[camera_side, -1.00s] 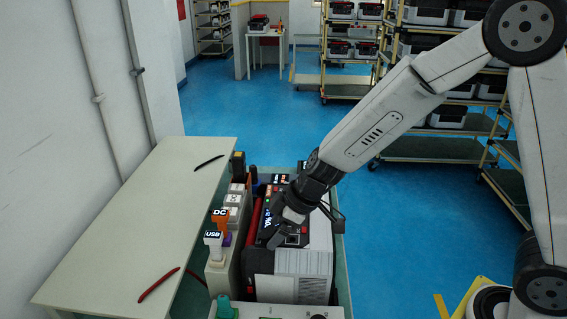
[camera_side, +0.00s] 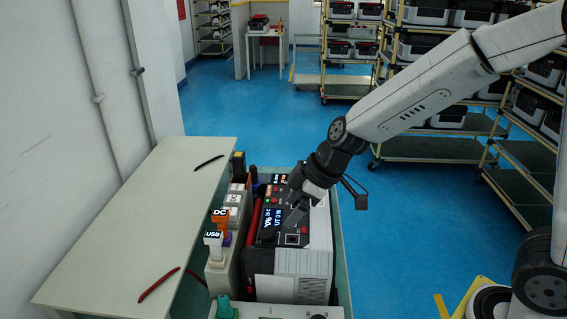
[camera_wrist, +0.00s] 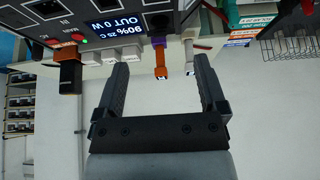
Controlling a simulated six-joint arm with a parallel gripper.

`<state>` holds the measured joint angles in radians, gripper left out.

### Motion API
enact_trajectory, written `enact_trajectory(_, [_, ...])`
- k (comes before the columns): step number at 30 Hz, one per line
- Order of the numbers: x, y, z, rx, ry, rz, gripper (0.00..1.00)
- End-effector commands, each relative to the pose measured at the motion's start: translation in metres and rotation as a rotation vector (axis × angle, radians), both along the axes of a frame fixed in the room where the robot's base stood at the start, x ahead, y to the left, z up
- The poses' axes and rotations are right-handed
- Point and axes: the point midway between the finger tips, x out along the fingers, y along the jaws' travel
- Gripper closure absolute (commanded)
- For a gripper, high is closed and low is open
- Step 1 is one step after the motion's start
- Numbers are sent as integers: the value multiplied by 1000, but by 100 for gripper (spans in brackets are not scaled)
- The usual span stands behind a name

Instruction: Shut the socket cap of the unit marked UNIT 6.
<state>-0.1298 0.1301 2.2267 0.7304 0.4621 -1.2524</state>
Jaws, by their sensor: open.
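A dark-topped unit with a pale ribbed body (camera_side: 303,262) stands on the bench, with a lit display and small sockets on its top panel. My gripper (camera_side: 297,217) is open and empty over that panel; I cannot tell whether it touches. The wrist view shows the panel's display (camera_wrist: 118,32), reading 90%, 25 C, OUT 0 W. No UNIT 6 mark is readable, and I cannot identify the socket cap.
A holder left of the unit carries plugs labelled DC (camera_side: 220,215) and USB (camera_side: 213,240). A pale table (camera_side: 140,235) at left holds a red and a black tool. Racks (camera_side: 440,150) stand behind on open blue floor.

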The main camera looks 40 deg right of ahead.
Motion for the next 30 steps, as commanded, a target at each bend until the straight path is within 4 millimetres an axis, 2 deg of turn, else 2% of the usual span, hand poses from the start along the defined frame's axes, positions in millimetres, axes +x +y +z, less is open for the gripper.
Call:
enact_trajectory(13, [-3, -3, 6, -1, 1, 0, 9])
enact_trajectory(14, [-3, -3, 6, -1, 1, 0, 12])
enact_trajectory(16, [-3, -3, 6, -1, 2, 0, 35])
enact_trajectory(23, [2, 8, 7, 1, 48, 37, 36])
enact_trajectory(30, [12, 34, 7, -36, 214, 126, 36])
